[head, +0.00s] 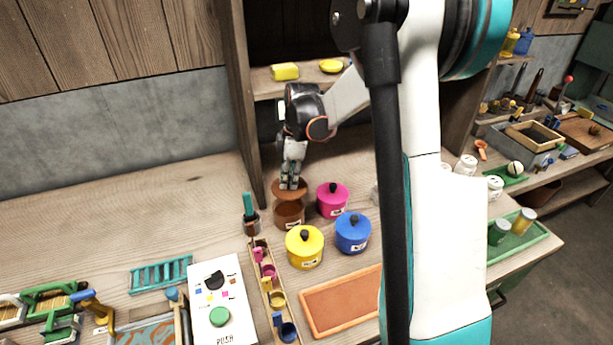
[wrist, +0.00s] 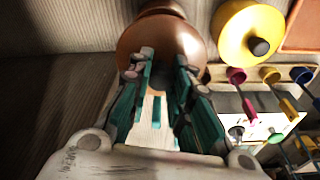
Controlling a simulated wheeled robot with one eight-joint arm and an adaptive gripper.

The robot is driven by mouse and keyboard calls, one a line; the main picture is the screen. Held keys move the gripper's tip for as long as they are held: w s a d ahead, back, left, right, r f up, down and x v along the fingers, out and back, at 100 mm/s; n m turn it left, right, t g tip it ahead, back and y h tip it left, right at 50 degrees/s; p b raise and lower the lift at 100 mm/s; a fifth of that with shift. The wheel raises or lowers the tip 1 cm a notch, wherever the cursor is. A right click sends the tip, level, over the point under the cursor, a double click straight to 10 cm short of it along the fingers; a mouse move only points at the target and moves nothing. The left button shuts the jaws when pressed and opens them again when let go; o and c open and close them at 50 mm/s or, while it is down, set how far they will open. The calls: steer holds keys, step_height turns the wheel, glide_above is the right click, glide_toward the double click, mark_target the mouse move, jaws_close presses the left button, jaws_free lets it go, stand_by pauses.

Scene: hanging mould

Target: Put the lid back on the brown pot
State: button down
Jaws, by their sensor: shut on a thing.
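The brown pot (head: 289,215) stands on the bench at the back left of the group of pots. Its brown lid (head: 291,190) is just above the pot's rim, and part of the pot shows below it. My gripper (head: 290,180) comes down from above and is shut on the lid. In the wrist view, the lid (wrist: 150,36) is a wide brown disc beyond my fingers (wrist: 160,75). Part of the pot shows behind the lid. I cannot tell whether lid and rim touch.
Pink (head: 332,200), blue (head: 353,233) and yellow (head: 304,247) lidded pots stand close on the right and front. A cup with a teal-handled tool (head: 251,222) and a rack of coloured scoops (head: 268,272) are to the left. A shelf (head: 268,85) is behind.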

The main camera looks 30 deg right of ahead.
steer(key=shift+w+a+f, duration=0.15)
steer(key=shift+w+a, duration=0.05)
steer(key=shift+w, duration=0.05)
steer(key=shift+f+b, duration=2.15)
steer(key=shift+f, duration=0.95)
steer(key=shift+f, duration=0.15)
steer(key=c, duration=1.4)
jaws_free()
steer(key=shift+o, duration=0.3)
steer(key=o, duration=0.4)
